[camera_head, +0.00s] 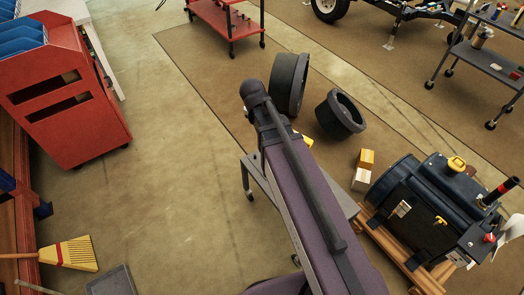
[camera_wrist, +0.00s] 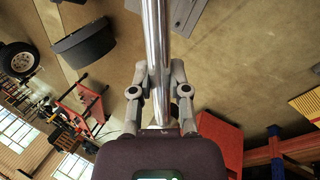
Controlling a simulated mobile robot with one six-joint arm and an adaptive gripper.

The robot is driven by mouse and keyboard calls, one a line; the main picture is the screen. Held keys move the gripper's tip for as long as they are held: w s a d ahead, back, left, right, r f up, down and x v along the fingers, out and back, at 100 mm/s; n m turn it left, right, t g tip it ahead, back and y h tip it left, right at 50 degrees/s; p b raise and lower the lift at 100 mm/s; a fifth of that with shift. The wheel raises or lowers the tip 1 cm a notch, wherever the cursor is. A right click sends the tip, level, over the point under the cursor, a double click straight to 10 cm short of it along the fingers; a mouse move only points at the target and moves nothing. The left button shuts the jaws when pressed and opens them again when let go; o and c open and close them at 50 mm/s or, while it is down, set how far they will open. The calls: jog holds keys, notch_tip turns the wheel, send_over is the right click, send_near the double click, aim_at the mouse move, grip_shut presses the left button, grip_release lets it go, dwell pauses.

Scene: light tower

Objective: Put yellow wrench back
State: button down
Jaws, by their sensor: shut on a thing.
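My gripper (camera_wrist: 158,75) shows in the wrist view, with its two grey fingers closed on either side of a shiny silver bar (camera_wrist: 154,35). The bar runs from the top of the picture down to the gripper's base, and its far end is out of view. I see no yellow on the bar and cannot tell whether it is part of the wrench. No yellow wrench can be made out in either view. In the head view my arm fills the middle, and the gripper does not show.
A red cabinet (camera_head: 88,118) with blue bins stands at left, with a broom (camera_head: 70,253) below it. Black tyres (camera_head: 340,115), small blocks (camera_head: 362,178) and a dark blue machine on a pallet (camera_head: 405,190) are at right. A red cart (camera_head: 212,22) stands behind. The left-centre floor is clear.

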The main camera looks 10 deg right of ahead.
jog(key=w+f+m+b, duration=0.1)
jog(key=w+f+b, duration=0.3)
jog(key=f+b, duration=0.7)
jog(key=w+d+f+m+g+h+b, duration=0.1)
jog(key=w+f+b, duration=0.4)
jog(key=f+b, duration=0.7)
jog(key=w+f+m+g+b, duration=0.1)
jog(key=w+f+b, duration=0.3)
jog(key=f+b, duration=0.8)
jog(key=shift+w+d+f+m+b, duration=0.3)
jog(key=shift+d+m, duration=0.1)
jog(key=shift+m, duration=0.2)
jog(key=shift+f+b, duration=2.95)
jog(key=shift+b, duration=0.05)
jog(key=shift+f, duration=0.25)
jog(key=shift+f+b, duration=0.35)
jog(key=shift+b, duration=0.25)
jog(key=shift+f+b, duration=0.85)
jog(key=shift+f, duration=0.05)
jog(key=c, duration=0.5)
grip_release()
jog(key=shift+c, duration=0.2)
